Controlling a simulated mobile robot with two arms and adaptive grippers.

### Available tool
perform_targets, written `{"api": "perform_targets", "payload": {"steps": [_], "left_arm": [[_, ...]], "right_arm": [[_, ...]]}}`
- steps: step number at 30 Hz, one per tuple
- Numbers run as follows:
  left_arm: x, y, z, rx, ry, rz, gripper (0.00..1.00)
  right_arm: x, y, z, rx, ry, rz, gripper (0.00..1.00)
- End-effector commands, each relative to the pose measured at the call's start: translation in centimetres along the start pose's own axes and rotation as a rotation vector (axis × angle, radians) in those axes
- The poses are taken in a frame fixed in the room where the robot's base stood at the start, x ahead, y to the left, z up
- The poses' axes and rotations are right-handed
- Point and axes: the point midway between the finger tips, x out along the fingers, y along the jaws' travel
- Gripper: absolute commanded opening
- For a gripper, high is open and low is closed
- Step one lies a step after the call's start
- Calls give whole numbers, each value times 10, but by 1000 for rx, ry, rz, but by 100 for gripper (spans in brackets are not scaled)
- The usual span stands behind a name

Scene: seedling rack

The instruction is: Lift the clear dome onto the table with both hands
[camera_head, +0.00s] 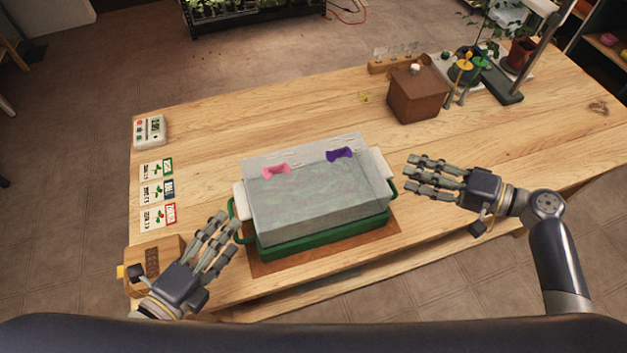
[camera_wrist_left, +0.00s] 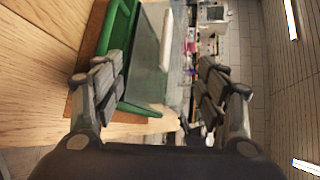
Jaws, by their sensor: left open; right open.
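The clear dome (camera_head: 318,206) sits on a green tray (camera_head: 325,237) near the table's front, with a white grip at each end. A pink clip (camera_head: 276,170) and a purple clip (camera_head: 339,155) show on its top. My left gripper (camera_head: 229,234) is open, just left of the dome's left end. In the left wrist view the dome (camera_wrist_left: 146,60) and green tray (camera_wrist_left: 119,28) show between and behind the open fingers. My right gripper (camera_head: 412,176) is open and empty, to the right of the dome's right white grip (camera_head: 377,173), apart from it.
A brown mat (camera_head: 262,266) lies under the tray. Seed cards (camera_head: 157,192) and a small white device (camera_head: 150,130) lie at the left. A brown box (camera_head: 416,97) and plant stand (camera_head: 505,93) are at the back right. The table between is mostly clear.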

Motion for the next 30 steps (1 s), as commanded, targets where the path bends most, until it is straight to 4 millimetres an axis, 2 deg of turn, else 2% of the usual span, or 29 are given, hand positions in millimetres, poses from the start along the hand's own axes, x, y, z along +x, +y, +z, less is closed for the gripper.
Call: {"api": "perform_targets", "payload": {"steps": [6,12,25,26,30], "left_arm": [[32,-2,0,-2,-1,-5,66],[52,-1,0,-1,-1,-3,66],[59,0,-1,0,2,-1,66],[59,0,-1,0,2,-1,64],[59,0,-1,0,2,0,32]], "right_arm": [[32,-1,0,-1,1,-3,44],[52,0,0,1,0,-1,44],[59,0,0,0,1,-1,44],[59,0,0,0,1,-1,42],[59,0,0,0,0,0,10]]}}
